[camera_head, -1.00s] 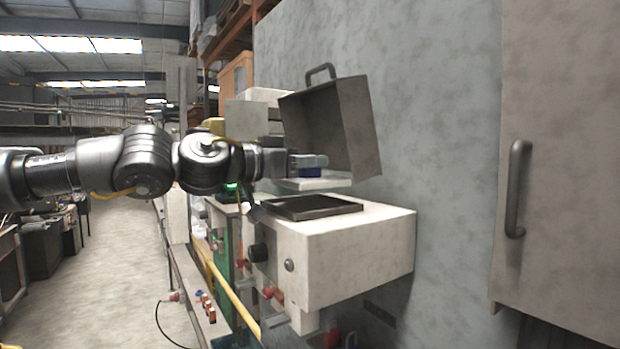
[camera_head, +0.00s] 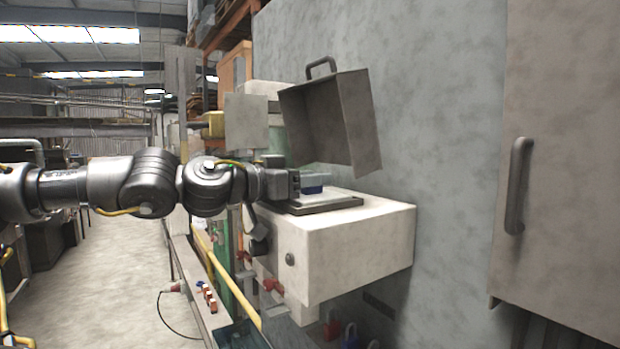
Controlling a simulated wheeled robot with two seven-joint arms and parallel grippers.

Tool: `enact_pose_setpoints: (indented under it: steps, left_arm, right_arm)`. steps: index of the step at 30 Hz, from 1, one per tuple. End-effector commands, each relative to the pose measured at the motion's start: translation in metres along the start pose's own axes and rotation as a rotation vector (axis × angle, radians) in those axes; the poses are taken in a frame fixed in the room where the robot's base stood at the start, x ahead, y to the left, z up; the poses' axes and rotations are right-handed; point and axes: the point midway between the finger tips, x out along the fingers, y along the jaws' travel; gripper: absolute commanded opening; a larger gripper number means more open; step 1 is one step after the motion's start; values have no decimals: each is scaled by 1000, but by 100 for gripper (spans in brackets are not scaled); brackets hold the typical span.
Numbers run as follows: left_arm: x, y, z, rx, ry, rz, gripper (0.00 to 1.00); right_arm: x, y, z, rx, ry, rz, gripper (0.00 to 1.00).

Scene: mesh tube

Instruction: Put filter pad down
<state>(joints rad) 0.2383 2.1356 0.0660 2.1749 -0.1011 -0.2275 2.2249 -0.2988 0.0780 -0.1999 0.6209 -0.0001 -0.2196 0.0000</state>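The filter pad (camera_head: 342,196) is a flat white plate with a blue block (camera_head: 313,189) on top. It lies level at the dark shallow tray (camera_head: 330,208) on top of the white machine box. Whether it rests fully on the tray is hard to tell. My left gripper (camera_head: 311,181) reaches in from the left and is shut on the blue block; its fingers partly hide the block and the pad's left side. My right gripper is not in view.
A grey lid (camera_head: 345,125) with a handle stands tilted open above and behind the tray. The white machine box (camera_head: 350,245) has a dark knob and red fittings at its front. A grey cabinet door (camera_head: 565,150) is at the right. The floor at left is clear.

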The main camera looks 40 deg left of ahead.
Motion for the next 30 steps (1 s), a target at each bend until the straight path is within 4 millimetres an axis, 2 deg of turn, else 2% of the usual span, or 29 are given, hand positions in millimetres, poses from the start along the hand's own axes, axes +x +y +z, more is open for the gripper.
enact_pose_setpoints:
  steps: [8,11,30]
  left_arm:
    - [0,0,-5,2,0,-1,41]
    - [-7,0,-3,0,4,0,41]
    - [-102,0,-2,3,5,0,41]
  right_arm:
    - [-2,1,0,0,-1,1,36]
    - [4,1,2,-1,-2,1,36]
    - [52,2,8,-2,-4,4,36]
